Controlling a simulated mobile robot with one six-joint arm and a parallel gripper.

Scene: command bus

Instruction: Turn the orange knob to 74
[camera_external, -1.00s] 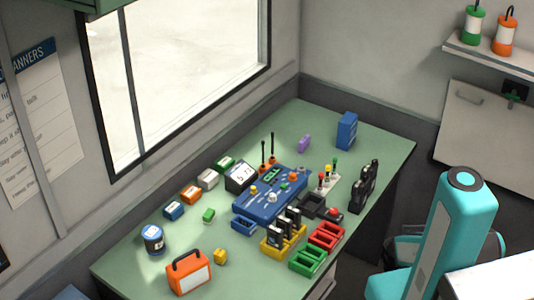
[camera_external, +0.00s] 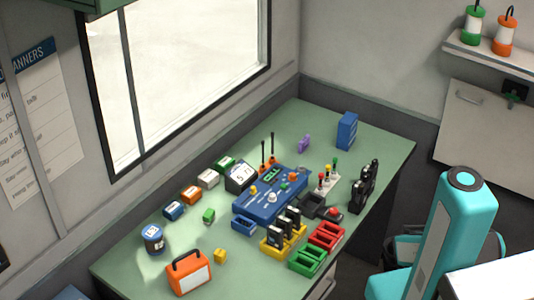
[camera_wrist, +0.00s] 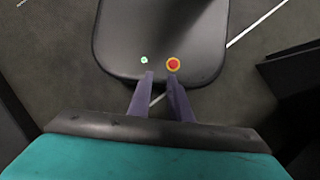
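The orange knob (camera_external: 292,177) sits on top of the blue console (camera_external: 262,209), toward its far right end, in the external view. A yellow knob (camera_external: 253,190) and a white knob (camera_external: 272,197) stand on the same console. A tilted display (camera_external: 241,175) stands behind the console; its digits are too small to read surely. My gripper (camera_wrist: 160,77) shows in the wrist view with its two fingers apart and nothing between them. It points down over a dark surface and the floor, away from the console. It is not visible in the external view, where my teal arm stands right of the desk.
Upright black radios (camera_external: 364,188) stand at the right edge.

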